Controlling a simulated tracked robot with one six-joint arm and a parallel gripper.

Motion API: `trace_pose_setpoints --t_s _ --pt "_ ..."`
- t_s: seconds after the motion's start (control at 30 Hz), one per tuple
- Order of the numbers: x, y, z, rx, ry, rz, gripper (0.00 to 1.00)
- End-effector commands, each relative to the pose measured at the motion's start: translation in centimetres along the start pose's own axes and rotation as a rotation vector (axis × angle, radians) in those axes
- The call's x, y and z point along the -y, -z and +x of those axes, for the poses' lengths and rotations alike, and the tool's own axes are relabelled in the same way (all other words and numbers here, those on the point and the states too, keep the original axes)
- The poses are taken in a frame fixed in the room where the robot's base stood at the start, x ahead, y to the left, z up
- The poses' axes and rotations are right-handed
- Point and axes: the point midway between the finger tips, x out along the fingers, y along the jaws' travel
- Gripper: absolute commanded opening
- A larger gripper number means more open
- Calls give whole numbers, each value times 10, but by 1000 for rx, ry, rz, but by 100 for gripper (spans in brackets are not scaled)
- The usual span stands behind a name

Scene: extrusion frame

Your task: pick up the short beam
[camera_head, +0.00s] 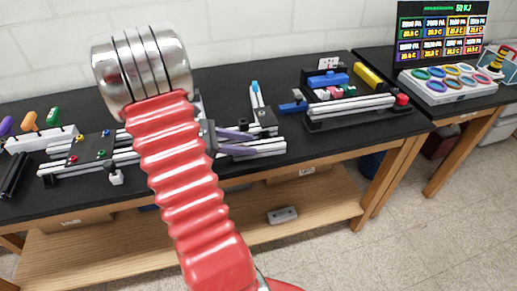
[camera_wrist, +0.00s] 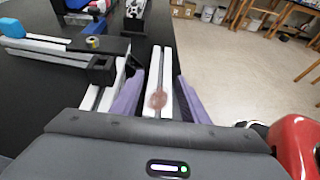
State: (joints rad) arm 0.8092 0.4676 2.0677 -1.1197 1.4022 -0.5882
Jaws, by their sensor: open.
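A pale grooved beam (camera_wrist: 161,70), which looks like the short beam, lies between the two purple fingers of my gripper (camera_wrist: 157,88) in the wrist view. The fingers are open, one on each side of it, with a visible gap on the right. A round pinkish spot shows on the beam. In the head view the purple fingers of my gripper (camera_head: 245,143) are low at the bench front, beside pale beams (camera_head: 268,146). My red arm hides part of this area. The beam's near end is hidden by the gripper body in the wrist view.
Another pale beam with a black bracket (camera_wrist: 101,69) lies close left of my gripper. A black bench (camera_head: 225,87) carries a fixture with long beams (camera_head: 352,107) to the right and a frame with coloured knobs (camera_head: 90,152) to the left. The floor is beyond the bench edge.

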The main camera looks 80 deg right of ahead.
Motion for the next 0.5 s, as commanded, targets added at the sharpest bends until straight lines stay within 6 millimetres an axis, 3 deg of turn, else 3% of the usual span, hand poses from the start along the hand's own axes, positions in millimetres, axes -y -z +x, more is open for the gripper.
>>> trace_pose_setpoints --t_s 0.3,0.5 --pt "1 -3 40 0 3 -1 41" --pt "0 -3 46 0 0 0 41"
